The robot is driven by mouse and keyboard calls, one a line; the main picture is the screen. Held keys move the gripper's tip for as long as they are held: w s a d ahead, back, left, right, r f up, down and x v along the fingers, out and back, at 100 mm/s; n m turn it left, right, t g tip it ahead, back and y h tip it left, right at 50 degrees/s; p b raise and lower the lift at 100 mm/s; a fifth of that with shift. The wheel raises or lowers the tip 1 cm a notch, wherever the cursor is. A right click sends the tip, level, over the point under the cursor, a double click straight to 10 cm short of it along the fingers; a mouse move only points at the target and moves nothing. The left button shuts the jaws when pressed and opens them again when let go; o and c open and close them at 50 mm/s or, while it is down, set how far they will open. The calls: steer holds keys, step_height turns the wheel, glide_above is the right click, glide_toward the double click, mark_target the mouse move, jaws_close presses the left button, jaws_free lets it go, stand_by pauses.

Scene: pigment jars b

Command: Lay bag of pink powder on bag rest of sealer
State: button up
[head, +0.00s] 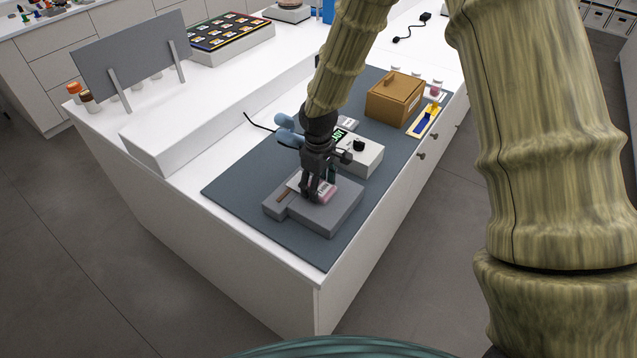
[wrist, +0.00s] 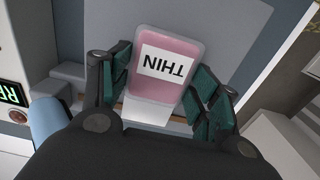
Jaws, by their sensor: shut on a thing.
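The bag of pink powder (wrist: 166,88) has a white label and sits between the fingers of my gripper (wrist: 162,92) in the wrist view. My gripper (head: 316,192) is shut on the bag, with a teal finger pad at each side. In the head view the bag (head: 328,193) shows partly behind the fingers, low over the grey bag rest (head: 325,224) of the sealer. I cannot tell whether the bag touches the rest. The sealer body (head: 366,154) is a pale box with a green display and a dark knob. The display also shows at the left of the wrist view (wrist: 13,93).
The sealer stands on a dark mat (head: 235,187) near the table's front edge. A brown box (head: 395,98), a yellow tray (head: 424,121) and small jars (head: 436,87) stand at the back right. A white raised ledge (head: 190,130) runs along the left. The mat's front left is clear.

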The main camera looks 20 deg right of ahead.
steer(key=shift+f, duration=0.1)
steer(key=o, duration=1.1)
steer(key=shift+r+p, duration=2.35)
steer(key=shift+r, duration=0.7)
steer(key=shift+f, duration=0.1)
